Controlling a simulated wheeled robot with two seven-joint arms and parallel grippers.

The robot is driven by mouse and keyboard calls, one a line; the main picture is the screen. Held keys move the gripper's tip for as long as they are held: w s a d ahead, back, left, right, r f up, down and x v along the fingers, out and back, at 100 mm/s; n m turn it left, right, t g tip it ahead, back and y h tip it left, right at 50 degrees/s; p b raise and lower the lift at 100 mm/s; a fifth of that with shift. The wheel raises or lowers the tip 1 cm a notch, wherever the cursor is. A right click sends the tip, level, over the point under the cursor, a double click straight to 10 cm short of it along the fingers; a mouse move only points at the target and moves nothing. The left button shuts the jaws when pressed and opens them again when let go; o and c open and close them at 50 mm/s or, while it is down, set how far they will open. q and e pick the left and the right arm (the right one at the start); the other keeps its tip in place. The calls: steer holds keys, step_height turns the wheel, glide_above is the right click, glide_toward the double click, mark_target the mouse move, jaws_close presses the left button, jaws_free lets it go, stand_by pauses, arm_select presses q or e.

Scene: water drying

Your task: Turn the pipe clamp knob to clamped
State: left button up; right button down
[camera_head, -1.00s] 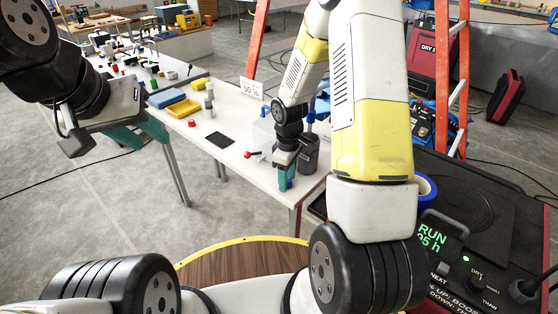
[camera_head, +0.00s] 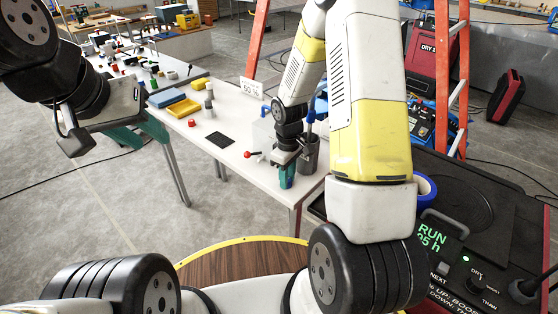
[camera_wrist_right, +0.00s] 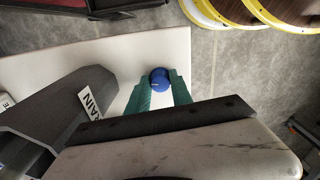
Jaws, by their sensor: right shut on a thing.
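The blue round knob (camera_wrist_right: 160,78) sits between the teal fingertips of my right gripper (camera_wrist_right: 162,90) in the right wrist view. I take it for the pipe clamp knob; no clamp marking shows. In the head view my right gripper (camera_head: 287,178) points down at the table's near right corner, its fingers shut on the knob, which shows blue between them. The pipe under it is hidden. My left gripper (camera_head: 150,138) hangs at the left, off the table's edge, empty, its teal fingers apart.
A grey container (camera_head: 311,155) stands right beside my right gripper; its label, partly readable, shows in the wrist view (camera_wrist_right: 95,102). The white table (camera_head: 232,115) holds a yellow tray (camera_head: 183,108), a dark pad (camera_head: 219,140) and a red-tipped handle (camera_head: 249,155). An orange ladder (camera_head: 257,45) stands behind.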

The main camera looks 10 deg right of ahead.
steer(key=m, duration=1.2)
steer(key=shift+m, duration=2.2)
steer(key=c, duration=1.1)
jaws_free()
steer(key=shift+c, duration=0.2)
steer(key=shift+r, duration=0.1)
